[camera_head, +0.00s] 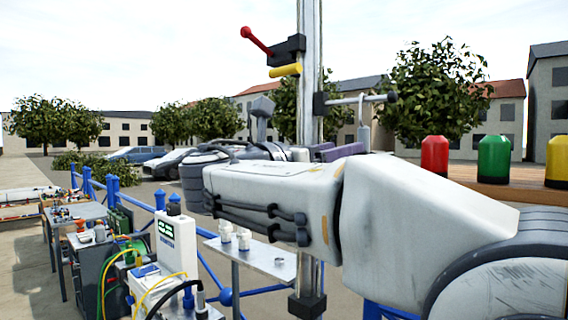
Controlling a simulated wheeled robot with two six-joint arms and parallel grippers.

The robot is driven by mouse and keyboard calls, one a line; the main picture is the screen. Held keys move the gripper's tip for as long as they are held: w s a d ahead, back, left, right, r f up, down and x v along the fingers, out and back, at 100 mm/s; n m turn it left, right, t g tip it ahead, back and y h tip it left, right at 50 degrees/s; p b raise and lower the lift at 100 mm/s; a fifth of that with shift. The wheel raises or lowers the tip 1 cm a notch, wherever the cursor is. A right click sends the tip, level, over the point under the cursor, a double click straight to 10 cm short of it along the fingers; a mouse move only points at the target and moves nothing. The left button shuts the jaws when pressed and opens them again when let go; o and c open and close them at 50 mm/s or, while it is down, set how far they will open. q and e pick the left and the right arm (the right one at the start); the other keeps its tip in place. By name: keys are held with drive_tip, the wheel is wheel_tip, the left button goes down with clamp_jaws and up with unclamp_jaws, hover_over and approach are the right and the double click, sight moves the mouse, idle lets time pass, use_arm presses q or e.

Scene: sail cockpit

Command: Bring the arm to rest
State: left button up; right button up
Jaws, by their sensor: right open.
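My right arm comes in from the right and fills the middle and lower right of the view. Its white forearm folds back on itself. Behind the forearm, my right gripper (337,151) shows in part, with purple-grey fingers pointing right in front of the metal mast. The forearm hides its lower side. The gripper is open, and I see nothing held in it. My left gripper is not in view.
The upright metal mast (310,60) carries a red-knobbed lever (257,41), a yellow handle (285,71) and a crossbar (358,99). Red (435,156), green (494,157) and yellow (556,161) domes stand on a wooden ledge at right. A small table (262,258) holds white pieces. Cluttered equipment stands at left.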

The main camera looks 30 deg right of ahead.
drive_tip(key=a+f+y+b, duration=0.1)
drive_tip(key=a+f+y, duration=0.3)
drive_tip(key=f, duration=0.6)
drive_tip(key=a+f+m+t+y+b, duration=0.1)
drive_tip(key=a+f+y, duration=0.25)
drive_tip(key=f, duration=0.55)
drive_tip(key=a+f+y+b, duration=0.1)
drive_tip(key=a+f+y, duration=0.25)
drive_tip(key=f, duration=0.65)
drive_tip(key=s+a+f+m+g+y, duration=0.2)
drive_tip(key=s+a+f+m+y, duration=0.2)
drive_tip(key=s+a+f+m, duration=0.2)
drive_tip(key=s+a+f+m+g+y+b, duration=0.1)
drive_tip(key=s+a+f+m+g+y, duration=0.2)
drive_tip(key=s+a+f, duration=0.7)
wheel_tip(320, 180, down, 5)
drive_tip(key=s+m+y, duration=0.1)
drive_tip(key=m+y, duration=0.1)
drive_tip(key=m, duration=0.1)
drive_tip(key=shift+s+f+b, duration=0.2)
drive_tip(key=shift+s+b, duration=0.1)
drive_tip(key=shift+s, duration=0.05)
drive_tip(key=shift+c, duration=0.3)
